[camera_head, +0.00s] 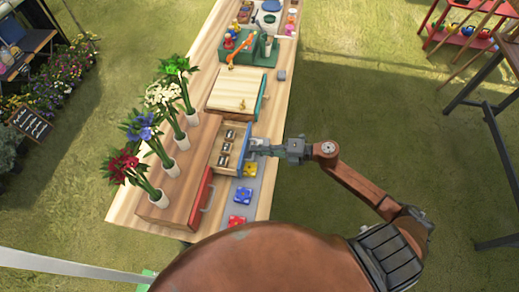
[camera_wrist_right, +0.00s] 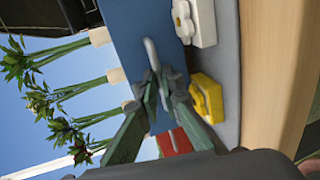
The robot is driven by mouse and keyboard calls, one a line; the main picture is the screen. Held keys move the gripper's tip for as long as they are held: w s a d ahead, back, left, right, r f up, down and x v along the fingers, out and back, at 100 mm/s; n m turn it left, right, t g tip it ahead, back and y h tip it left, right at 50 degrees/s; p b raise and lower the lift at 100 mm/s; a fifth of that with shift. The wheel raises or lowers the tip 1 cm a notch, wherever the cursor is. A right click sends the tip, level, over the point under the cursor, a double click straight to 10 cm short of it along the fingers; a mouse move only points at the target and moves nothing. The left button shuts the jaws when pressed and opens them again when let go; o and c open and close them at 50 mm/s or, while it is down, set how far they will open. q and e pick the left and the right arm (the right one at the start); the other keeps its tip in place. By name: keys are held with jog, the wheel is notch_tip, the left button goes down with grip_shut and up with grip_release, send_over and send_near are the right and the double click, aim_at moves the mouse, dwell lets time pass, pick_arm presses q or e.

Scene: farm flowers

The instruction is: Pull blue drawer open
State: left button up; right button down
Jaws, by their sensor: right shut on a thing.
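The blue drawer (camera_head: 244,137) stands pulled out from the wooden cabinet (camera_head: 193,150) in the head view, with several small items inside its open box. Its blue front fills the middle of the right wrist view (camera_wrist_right: 122,28). A pale handle (camera_wrist_right: 151,52) stands out from this front. My right gripper (camera_head: 257,148) is at the drawer front, with its fingers (camera_wrist_right: 160,88) shut on the handle. My left gripper is not in view.
A red drawer front (camera_head: 201,190) and a green one (camera_head: 261,95) flank the blue one. Yellow (camera_head: 250,168), blue (camera_head: 243,194) and red (camera_head: 236,220) blocks lie on a grey strip by the cabinet. Vases of flowers (camera_head: 162,155) stand along the left.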

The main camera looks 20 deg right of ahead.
jog(key=c, duration=2.1)
grip_release()
jog(key=v, duration=1.2)
